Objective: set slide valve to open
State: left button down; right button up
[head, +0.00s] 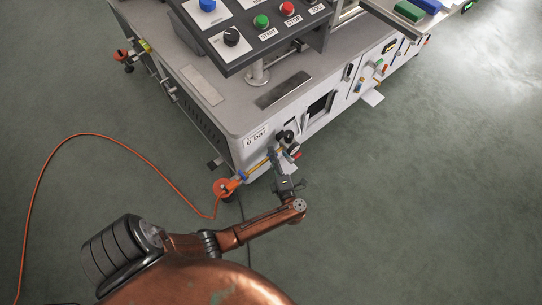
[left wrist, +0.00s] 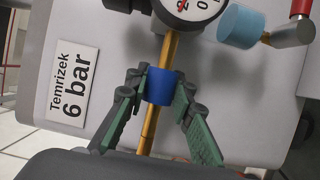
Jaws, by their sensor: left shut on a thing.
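The slide valve shows in the left wrist view as a blue sleeve (left wrist: 160,87) around a brass pipe (left wrist: 148,130). The pipe runs up to a round gauge (left wrist: 186,8), cut off by the top edge. My left gripper (left wrist: 161,88) has its green-padded fingers on both sides of the sleeve and is shut on it. In the head view my left gripper (head: 277,160) reaches the machine's front corner, where I cannot clearly make out the sleeve. My right gripper is not in view.
A "6 bar" label (left wrist: 73,82) is on the panel left of the pipe. A light blue cylinder (left wrist: 240,26) sits at its upper right. An orange hose (head: 82,135) lies on the floor at left. A control panel (head: 260,30) stands above the machine. The floor at right is clear.

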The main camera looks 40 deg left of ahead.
pick_arm(q)
jog(key=shift+w, duration=0.15)
jog(key=c, duration=1.8)
grip_release()
jog(key=shift+o, duration=0.9)
jog(key=v, duration=1.2)
jog(key=shift+w, duration=0.1)
